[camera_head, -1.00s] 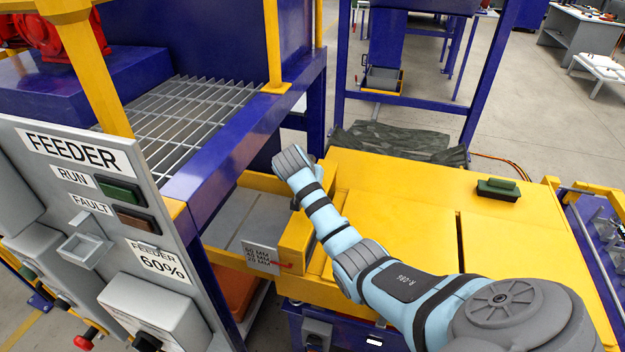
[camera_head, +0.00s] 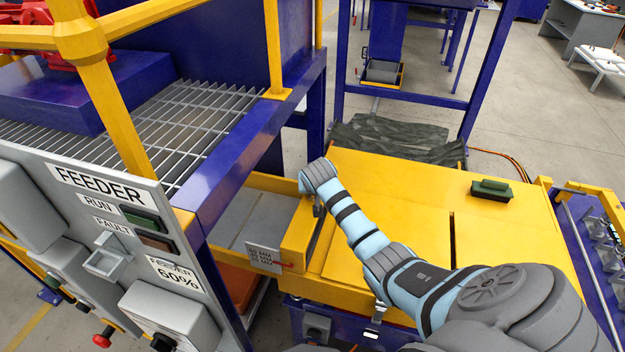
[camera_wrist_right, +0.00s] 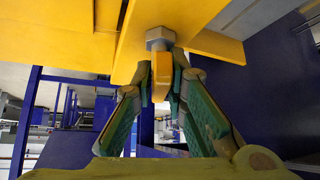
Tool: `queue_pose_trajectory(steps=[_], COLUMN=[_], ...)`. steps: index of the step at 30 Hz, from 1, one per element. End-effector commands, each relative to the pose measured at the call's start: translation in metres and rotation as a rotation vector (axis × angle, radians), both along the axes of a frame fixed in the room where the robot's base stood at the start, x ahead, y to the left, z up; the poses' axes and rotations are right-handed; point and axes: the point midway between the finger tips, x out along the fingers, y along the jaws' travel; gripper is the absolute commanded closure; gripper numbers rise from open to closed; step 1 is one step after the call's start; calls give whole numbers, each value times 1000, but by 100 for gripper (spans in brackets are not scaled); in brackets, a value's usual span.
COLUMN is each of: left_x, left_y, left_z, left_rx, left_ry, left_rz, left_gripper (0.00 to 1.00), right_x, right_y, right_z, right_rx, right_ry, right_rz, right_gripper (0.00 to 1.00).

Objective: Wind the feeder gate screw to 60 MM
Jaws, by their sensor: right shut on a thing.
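The feeder gate (camera_head: 299,238) is a yellow block beside a grey chute. A white scale plate (camera_head: 263,256) on its front carries several MM marks that are hard to read, with a small red pointer (camera_head: 284,264) near its lower right corner. My right gripper (camera_wrist_right: 160,78) is shut on an orange-yellow tab (camera_wrist_right: 161,80) below a grey hex screw head (camera_wrist_right: 160,38) in the right wrist view. In the head view, my right wrist hides most of the fingers and the screw. My left gripper is not in view.
The FEEDER panel (camera_head: 105,190), reading 60%, stands at left below a grating (camera_head: 185,125). A yellow cover (camera_head: 400,215) lies under my right arm, with a dark green handle (camera_head: 491,190) on it. A blue frame post (camera_head: 316,110) stands close behind the wrist.

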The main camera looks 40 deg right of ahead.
Motion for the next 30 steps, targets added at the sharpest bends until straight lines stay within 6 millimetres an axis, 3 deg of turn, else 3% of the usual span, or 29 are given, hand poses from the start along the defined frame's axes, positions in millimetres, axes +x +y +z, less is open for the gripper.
queue_pose_trajectory(steps=[14,23,24,27,30], left_x=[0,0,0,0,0], left_y=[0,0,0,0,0], left_z=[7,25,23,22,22], left_rx=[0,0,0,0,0], left_ry=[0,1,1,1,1], left_rz=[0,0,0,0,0], left_gripper=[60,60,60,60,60], right_x=[-1,-2,-1,0,0], right_y=[-1,-3,-1,0,0], right_z=[1,2,0,0,0], right_rx=[-3,-3,-1,-1,-1], right_ry=[4,4,2,2,2], right_rz=[52,308,305,303,302], right_gripper=[100,100,81,65,64])
